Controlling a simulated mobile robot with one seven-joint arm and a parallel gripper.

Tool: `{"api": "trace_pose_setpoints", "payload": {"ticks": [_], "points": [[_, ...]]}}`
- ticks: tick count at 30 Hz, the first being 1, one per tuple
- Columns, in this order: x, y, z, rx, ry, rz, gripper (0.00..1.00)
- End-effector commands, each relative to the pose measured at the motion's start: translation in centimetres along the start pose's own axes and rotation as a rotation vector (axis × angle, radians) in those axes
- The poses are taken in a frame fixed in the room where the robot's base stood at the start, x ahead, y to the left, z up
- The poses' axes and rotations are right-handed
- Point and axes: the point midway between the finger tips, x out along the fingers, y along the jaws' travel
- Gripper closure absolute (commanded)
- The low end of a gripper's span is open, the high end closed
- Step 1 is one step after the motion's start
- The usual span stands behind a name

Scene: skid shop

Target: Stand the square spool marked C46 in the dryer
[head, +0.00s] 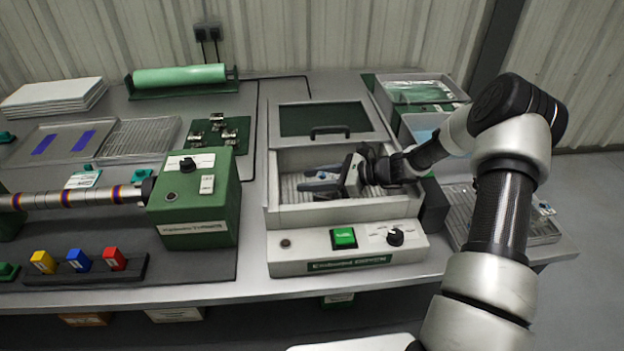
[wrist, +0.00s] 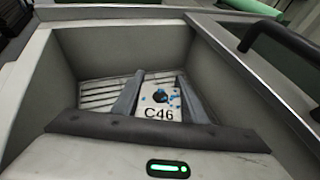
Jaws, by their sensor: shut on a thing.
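The square spool marked C46 (wrist: 159,98) shows in the wrist view as a pale plate with a dark centre hole and blue specks. It is between the fingers of my gripper (wrist: 157,88), which is shut on it. The spool is inside the chamber of the dryer (head: 347,264), over the ribbed floor. I cannot tell whether it touches the floor. In the head view my gripper (head: 322,183) reaches into the open chamber from the right, and the spool is hard to make out there. The dryer's lid (head: 324,119) with its dark handle is open behind the chamber.
The dryer's front has a green button (head: 343,238) and a black knob (head: 395,237). A green machine (head: 196,226) with a long roller stands to the left. Trays (head: 418,90) stand at the right. The chamber walls are close around my gripper.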

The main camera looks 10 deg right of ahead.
Motion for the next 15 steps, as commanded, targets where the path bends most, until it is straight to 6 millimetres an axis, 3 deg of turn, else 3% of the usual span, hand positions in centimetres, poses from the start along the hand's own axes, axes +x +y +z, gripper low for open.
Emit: {"api": "trace_pose_setpoints", "payload": {"ticks": [10, 11, 14, 15], "points": [[0.30, 0.01, -0.84, 0.001, 0.000, 0.000, 0.89], [0.30, 0.03, -0.92, 0.002, 0.001, 0.000, 0.59], [0.29, 0.04, -1.01, 0.004, 0.001, 0.000, 0.43], [0.28, 0.05, -1.04, 0.004, 0.001, 0.000, 0.42]]}}
